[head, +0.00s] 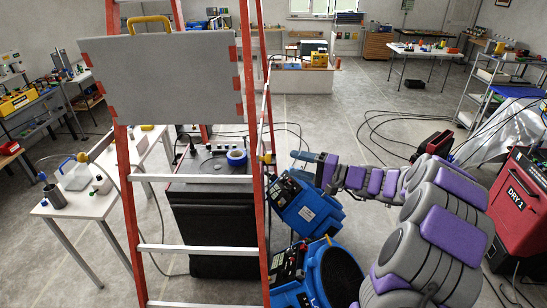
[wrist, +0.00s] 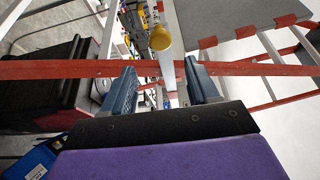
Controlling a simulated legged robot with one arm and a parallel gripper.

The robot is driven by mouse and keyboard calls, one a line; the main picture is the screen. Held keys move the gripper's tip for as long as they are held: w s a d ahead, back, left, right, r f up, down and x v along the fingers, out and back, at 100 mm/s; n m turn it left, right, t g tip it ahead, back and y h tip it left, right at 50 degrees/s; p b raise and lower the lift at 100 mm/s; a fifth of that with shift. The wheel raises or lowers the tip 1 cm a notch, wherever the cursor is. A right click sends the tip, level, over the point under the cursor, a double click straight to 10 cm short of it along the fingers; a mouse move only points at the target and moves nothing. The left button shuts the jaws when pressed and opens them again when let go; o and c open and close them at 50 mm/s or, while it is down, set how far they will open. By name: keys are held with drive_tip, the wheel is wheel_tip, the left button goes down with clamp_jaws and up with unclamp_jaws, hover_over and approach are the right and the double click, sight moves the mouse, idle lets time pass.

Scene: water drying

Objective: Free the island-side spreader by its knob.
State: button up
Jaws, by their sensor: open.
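The stepladder has red rails (head: 126,205) and pale treads. A yellow knob (head: 266,157) sits at its right-hand red rail in the head view. In the wrist view a yellow knob (wrist: 160,39) shows beyond and above the gap between my fingers, near a pale bar (wrist: 179,60) that I take for the spreader. My gripper (head: 297,156) is just right of that rail, pointing at it. Its two fingers (wrist: 161,88) are open with nothing held, and the knob is not between them. A red rail (wrist: 65,69) crosses the wrist view behind the fingers. Contact cannot be told.
A grey panel (head: 160,80) with red tape hangs high on the ladder. A black cabinet (head: 212,225) stands behind it. Blue machines (head: 305,205) sit on the floor below my arm. A white table (head: 80,205) is left, a red DRY 1 unit (head: 520,205) right. Cables cross the floor.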

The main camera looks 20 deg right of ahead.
sight(268, 159)
drive_tip(key=x, duration=0.6)
drive_tip(key=s+a+x, duration=0.1)
drive_tip(key=x, duration=0.2)
drive_tip(key=shift+w, duration=0.2)
drive_tip(key=shift+w+d, duration=0.2)
drive_tip(key=shift+d, duration=0.4)
drive_tip(key=shift+a, duration=0.9)
drive_tip(key=c, duration=0.6)
drive_tip(key=shift+d, duration=0.25)
clamp_jaws()
